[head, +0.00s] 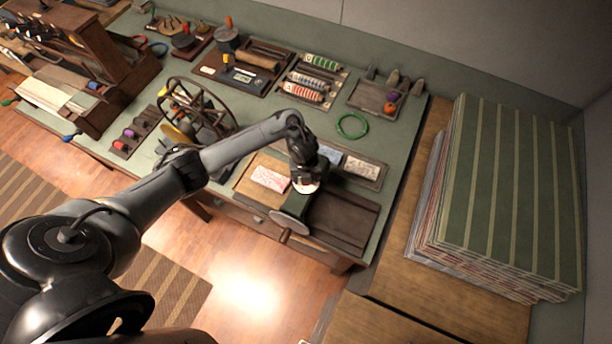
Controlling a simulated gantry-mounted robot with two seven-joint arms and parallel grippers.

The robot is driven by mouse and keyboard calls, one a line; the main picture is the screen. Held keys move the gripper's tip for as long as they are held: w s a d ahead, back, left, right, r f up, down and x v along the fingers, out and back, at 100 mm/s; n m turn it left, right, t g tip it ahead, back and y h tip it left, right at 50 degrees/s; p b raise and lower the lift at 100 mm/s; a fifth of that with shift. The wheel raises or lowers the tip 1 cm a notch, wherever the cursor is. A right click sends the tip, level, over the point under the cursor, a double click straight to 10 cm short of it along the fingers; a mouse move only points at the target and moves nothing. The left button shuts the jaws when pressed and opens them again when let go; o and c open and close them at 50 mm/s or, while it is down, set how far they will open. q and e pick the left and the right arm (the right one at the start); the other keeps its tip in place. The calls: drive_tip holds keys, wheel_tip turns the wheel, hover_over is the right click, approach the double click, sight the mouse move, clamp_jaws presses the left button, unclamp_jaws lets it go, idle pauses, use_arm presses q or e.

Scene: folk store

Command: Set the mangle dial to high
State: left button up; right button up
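The mangle (291,221) stands near the front right of the green worktop, with a dark roller and a wooden crank handle at its front. A small round white face with a red edge (308,188), seemingly the dial, shows at its top. My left gripper (305,180) points down right at this face and partly covers it. I cannot tell whether the fingers touch it or how far apart they are. The dial's marks and setting are too small and hidden to read. My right gripper is not in view.
A red-and-white patterned block (270,178) lies on a board left of the mangle, and a dark tray (343,224) lies right of it. A green ring (352,125) lies behind. Striped sheets (508,190) are stacked at right.

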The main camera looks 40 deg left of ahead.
use_arm(q)
drive_tip(key=shift+r, duration=0.65)
drive_tip(key=r+p, duration=0.1)
drive_tip(key=r, duration=0.2)
drive_tip(key=r+p, duration=0.1)
drive_tip(key=r, duration=0.2)
drive_tip(key=shift+a+r, duration=0.2)
drive_tip(key=shift+r, duration=0.15)
drive_tip(key=shift+s+r, duration=0.2)
drive_tip(key=shift+r, duration=1.2)
drive_tip(key=shift+s, duration=0.1)
